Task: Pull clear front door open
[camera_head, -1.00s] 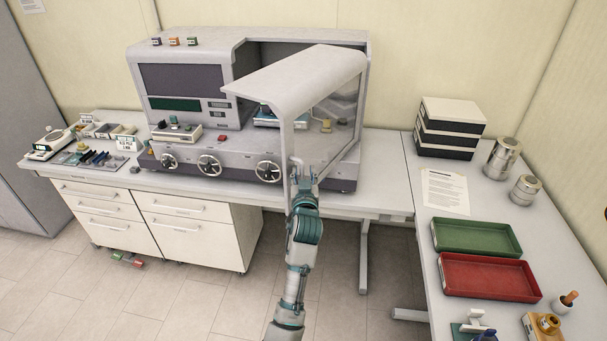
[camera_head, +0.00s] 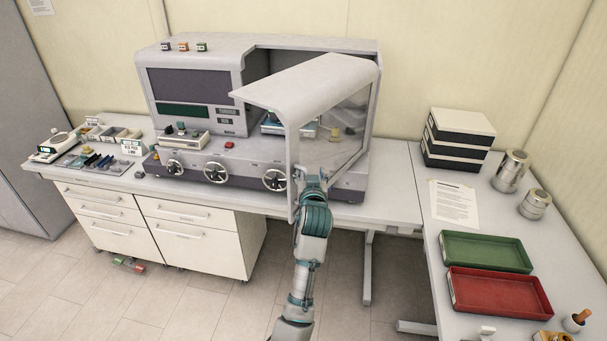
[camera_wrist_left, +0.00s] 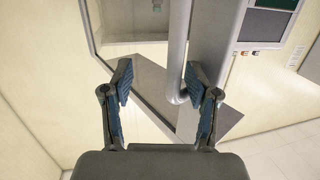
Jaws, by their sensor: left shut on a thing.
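The clear front door (camera_head: 340,130) of the grey testing machine (camera_head: 192,95) stands swung open, with a grey curved top and a transparent pane. My left gripper (camera_head: 311,180) is at the door's near lower edge. In the left wrist view the gripper (camera_wrist_left: 160,82) has its blue-padded fingers either side of a grey bar handle (camera_wrist_left: 178,50) on the door. The right finger is close to the bar's end; I cannot make out the exact contact. It is shut on the handle. My right gripper is not in view.
Handwheels (camera_head: 215,172) line the machine's front. Small items and a white scale (camera_head: 56,147) lie at the left. A side table at right holds a green tray (camera_head: 486,236), a red tray (camera_head: 455,290), stacked boxes (camera_head: 458,140) and metal canisters (camera_head: 510,172). Open floor lies below.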

